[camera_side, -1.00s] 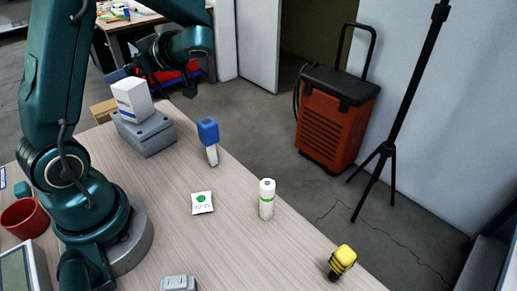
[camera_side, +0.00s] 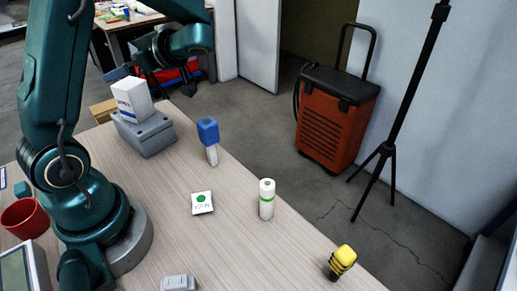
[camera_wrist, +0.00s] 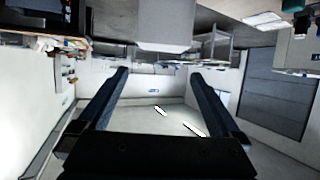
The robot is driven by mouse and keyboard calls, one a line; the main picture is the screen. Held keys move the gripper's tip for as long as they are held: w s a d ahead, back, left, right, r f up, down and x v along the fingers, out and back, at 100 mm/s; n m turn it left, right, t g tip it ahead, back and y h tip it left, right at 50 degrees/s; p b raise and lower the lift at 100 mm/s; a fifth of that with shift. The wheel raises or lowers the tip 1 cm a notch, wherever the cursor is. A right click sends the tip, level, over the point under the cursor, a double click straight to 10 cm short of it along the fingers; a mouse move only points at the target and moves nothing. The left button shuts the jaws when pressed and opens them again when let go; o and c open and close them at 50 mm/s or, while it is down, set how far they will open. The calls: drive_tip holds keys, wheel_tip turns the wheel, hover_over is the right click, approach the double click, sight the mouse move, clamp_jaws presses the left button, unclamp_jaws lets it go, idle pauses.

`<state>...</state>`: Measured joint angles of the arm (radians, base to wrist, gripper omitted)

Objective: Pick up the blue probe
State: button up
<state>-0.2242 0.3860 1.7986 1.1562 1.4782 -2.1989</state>
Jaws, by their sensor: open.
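The blue probe (camera_side: 208,131) stands near the far edge of the wooden table in the side view, with a blue upper part and a white lower part. My gripper (camera_wrist: 160,82) shows in the wrist view with its two dark fingers wide apart and nothing between them. In the side view my gripper is raised at the upper left, behind and above the grey box, well apart from the probe. Its fingertips are dark and hard to make out there. The probe does not show in the wrist view.
A grey box (camera_side: 152,140) with a white carton (camera_side: 132,98) on it stands left of the probe. A white and green cylinder (camera_side: 267,204), a small packet (camera_side: 202,203) and a yellow-black item (camera_side: 342,261) stand or lie nearer. A red cup (camera_side: 25,218) is at left. Bare table lies between.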

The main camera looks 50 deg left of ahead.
drive_tip(key=c, duration=0.4)
drive_tip(key=shift+o, duration=0.2)
